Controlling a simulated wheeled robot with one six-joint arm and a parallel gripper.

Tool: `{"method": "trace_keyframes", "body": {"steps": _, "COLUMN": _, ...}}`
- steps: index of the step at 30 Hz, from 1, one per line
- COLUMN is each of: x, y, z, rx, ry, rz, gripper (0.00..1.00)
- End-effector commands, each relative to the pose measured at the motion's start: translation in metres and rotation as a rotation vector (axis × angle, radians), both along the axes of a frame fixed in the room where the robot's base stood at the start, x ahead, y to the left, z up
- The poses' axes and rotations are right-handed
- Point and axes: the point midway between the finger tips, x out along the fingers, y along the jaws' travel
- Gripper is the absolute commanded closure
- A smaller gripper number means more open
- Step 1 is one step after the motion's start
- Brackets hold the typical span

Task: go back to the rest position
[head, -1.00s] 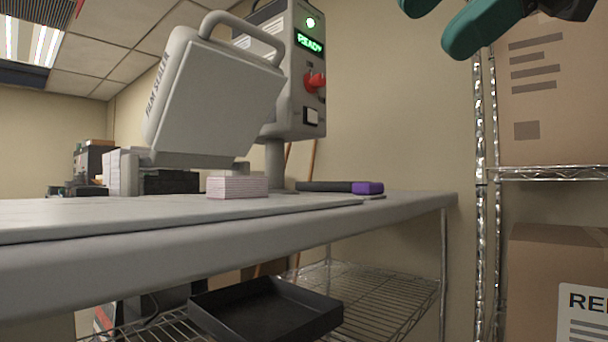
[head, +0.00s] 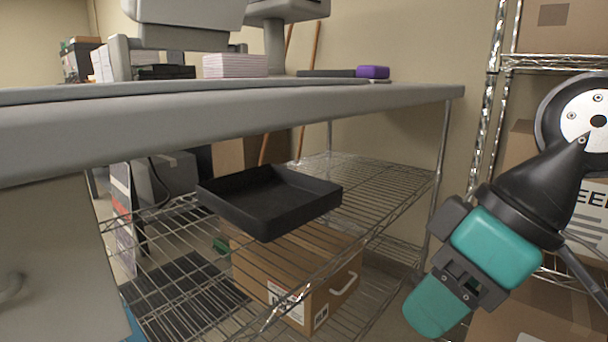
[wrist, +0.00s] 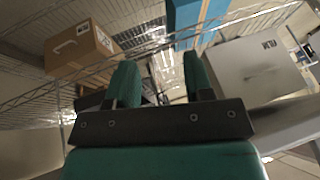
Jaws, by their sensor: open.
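My gripper (head: 440,300) is at the lower right of the head view, in front of the right wire rack and to the right of the bench. It points down and to the left. In the wrist view my gripper (wrist: 155,80) shows two green fingers standing apart with nothing between them. The gripper is open and empty. In the head view the fingers overlap one another, so the gap does not show there.
The grey bench (head: 250,108) runs across the left and middle. Under it, a black tray (head: 270,225) sits on a wire shelf above a cardboard box (head: 310,298). A wire rack (head: 492,75) with boxes stands at right. A pink-white stack (head: 235,66) lies on the bench.

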Motion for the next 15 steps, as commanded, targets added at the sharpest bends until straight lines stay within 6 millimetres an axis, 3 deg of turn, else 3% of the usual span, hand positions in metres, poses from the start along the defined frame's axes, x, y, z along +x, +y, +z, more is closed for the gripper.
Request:
{"method": "trace_keyframes", "body": {"steps": 1, "x": -0.013, "y": -0.007, "z": -0.021, "rx": -0.027, "ry": 0.063, "rz": -0.05, "gripper": 0.53}}
{"method": "trace_keyframes", "body": {"steps": 5, "x": -0.043, "y": -0.029, "z": -0.066, "rx": -0.103, "ry": 0.197, "rz": -0.177, "gripper": 0.53}}
{"method": "trace_keyframes", "body": {"steps": 6, "x": -0.039, "y": -0.027, "z": -0.042, "rx": -0.097, "ry": 0.186, "rz": -0.176, "gripper": 0.53}}
{"method": "trace_keyframes", "body": {"steps": 15, "x": -0.038, "y": -0.027, "z": 0.039, "rx": -0.095, "ry": 0.182, "rz": -0.17, "gripper": 0.53}}
